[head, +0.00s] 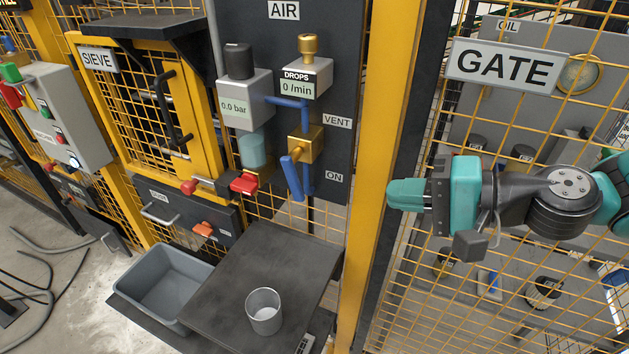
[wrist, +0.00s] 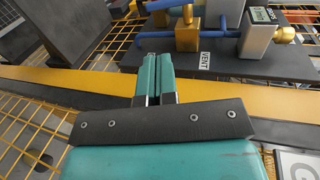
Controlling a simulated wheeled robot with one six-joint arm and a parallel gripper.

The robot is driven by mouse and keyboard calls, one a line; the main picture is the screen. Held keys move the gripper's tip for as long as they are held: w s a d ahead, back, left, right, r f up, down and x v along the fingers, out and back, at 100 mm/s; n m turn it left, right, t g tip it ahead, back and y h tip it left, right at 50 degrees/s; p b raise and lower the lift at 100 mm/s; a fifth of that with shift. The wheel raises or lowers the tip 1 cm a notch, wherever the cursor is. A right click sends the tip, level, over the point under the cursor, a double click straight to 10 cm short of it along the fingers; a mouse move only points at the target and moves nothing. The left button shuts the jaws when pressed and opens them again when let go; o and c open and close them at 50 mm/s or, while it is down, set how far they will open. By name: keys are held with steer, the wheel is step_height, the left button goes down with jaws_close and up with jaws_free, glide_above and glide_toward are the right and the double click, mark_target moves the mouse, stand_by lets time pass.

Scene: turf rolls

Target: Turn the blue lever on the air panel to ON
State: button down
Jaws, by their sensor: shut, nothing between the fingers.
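The air panel (head: 345,75) is a dark upright board in the head view. Its brass valve (head: 306,146) carries the blue lever (head: 292,178), which hangs down and slightly tilted in front of a blue pipe. The ON label (head: 334,178) is right of the lever, and the VENT label (head: 337,122) is higher up. My gripper (head: 392,195) is shut and empty, right of the yellow post and apart from the lever. In the wrist view the shut fingers (wrist: 155,62) point toward the panel. The valve (wrist: 188,38) and VENT label (wrist: 204,60) show there; the lever is hard to tell from the pipes.
A yellow post (head: 378,130) stands between my gripper and the panel. The mesh gate with its GATE sign (head: 507,66) is behind my arm. A red handle (head: 243,183) sits left of the lever. Below are a dark table (head: 215,300) with a cup (head: 264,311) and a grey bin (head: 168,285).

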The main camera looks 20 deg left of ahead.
mark_target(301, 189)
steer(key=p+x, duration=0.4)
steer(key=x, duration=0.9)
steer(key=shift+a+f+p, duration=0.1)
steer(key=shift+a+p, duration=0.2)
steer(key=shift+p, duration=0.05)
steer(key=shift+f, duration=0.1)
